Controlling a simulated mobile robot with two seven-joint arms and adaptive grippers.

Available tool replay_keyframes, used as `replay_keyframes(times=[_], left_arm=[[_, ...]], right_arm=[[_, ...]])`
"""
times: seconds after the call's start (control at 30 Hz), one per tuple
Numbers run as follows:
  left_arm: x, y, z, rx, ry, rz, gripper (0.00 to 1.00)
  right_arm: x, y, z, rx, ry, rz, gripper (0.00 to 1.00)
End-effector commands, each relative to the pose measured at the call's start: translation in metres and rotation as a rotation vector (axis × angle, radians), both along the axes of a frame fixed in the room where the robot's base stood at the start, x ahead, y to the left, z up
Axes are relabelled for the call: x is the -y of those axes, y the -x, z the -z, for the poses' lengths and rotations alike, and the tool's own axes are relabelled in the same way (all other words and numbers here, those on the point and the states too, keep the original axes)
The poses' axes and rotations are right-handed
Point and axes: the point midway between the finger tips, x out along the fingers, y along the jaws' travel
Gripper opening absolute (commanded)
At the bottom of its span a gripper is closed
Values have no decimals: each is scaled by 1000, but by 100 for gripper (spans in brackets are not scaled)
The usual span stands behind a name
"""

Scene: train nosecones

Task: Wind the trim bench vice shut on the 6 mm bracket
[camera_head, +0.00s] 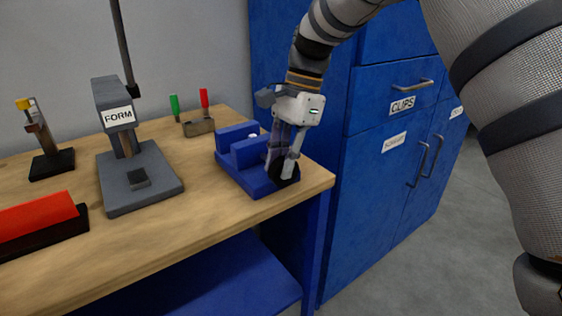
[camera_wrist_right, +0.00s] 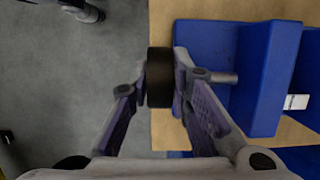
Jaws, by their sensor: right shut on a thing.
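The blue bench vice (camera_head: 243,172) sits at the right end of the wooden bench; it also shows in the wrist view (camera_wrist_right: 262,82). A small pale piece (camera_wrist_right: 296,102), probably the bracket, shows between the two blue jaws; its top shows in the head view (camera_head: 252,136). I cannot tell whether the jaws touch it. My right gripper (camera_head: 284,172) points down at the vice's front end. Its fingers are shut on the black winding knob (camera_wrist_right: 160,62), one on each side. A short metal rod (camera_wrist_right: 224,77) joins the vice side. My left gripper is not in view.
A grey press marked FORM (camera_head: 138,183), a small block with green and red handles (camera_head: 198,127) and a red bar in a black holder (camera_head: 38,214) stand on the bench (camera_head: 150,236). Blue cabinets (camera_head: 375,175) stand close on the right.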

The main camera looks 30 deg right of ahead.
Motion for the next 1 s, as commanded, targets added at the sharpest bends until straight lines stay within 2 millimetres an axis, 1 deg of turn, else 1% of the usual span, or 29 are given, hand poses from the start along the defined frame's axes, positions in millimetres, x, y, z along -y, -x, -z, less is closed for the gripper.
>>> replay_keyframes(times=[0.27,0.47,0.67,1.0], left_arm=[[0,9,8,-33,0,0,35],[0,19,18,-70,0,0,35],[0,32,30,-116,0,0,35],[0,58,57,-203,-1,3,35]], right_arm=[[8,-2,4,-24,-267,5,0],[12,-2,7,-40,-456,5,0],[16,-2,11,-56,-645,5,0],[22,-3,17,-81,-963,5,0]])
